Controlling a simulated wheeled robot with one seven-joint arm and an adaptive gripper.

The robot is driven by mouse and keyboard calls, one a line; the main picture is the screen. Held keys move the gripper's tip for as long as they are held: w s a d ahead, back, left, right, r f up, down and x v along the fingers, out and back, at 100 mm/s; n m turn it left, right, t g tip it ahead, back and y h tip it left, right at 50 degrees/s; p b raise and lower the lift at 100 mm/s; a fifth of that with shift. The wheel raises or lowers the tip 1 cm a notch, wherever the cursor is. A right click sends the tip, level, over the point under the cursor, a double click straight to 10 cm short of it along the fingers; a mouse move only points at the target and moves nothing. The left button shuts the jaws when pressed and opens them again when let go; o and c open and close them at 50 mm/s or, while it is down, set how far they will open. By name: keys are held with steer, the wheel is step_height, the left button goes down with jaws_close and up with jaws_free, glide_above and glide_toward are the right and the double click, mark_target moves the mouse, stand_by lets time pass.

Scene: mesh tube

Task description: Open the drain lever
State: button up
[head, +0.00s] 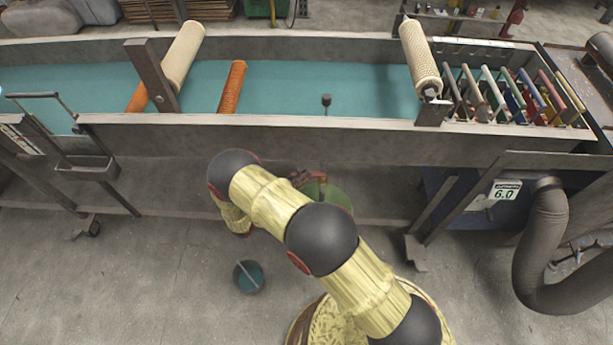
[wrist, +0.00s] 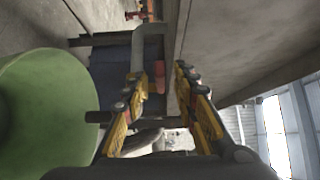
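In the wrist view my gripper (wrist: 160,78) has its two yellow and black fingers apart, with a gap between the tips. A grey bent bar (wrist: 150,45) with a red-orange part beside it stands at the left fingertip; it may be the drain lever, but I cannot tell surely, nor whether it touches the finger. A dark rod (wrist: 95,117) runs from the left finger toward a green barrel (wrist: 45,105). In the head view the green barrel (head: 338,197) is partly hidden behind my arm, below the trough. A small red part above it is unclear.
The long grey trough (head: 250,133) holds teal water and rollers, and its underside (wrist: 235,45) fills the wrist view's upper right. A small bucket (head: 249,277) stands on the floor. A thick grey hose (head: 535,250) curves at right. Open concrete floor lies at lower left.

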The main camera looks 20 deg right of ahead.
steer(key=shift+x, duration=1.3)
steer(key=shift+c, duration=0.9)
jaws_close()
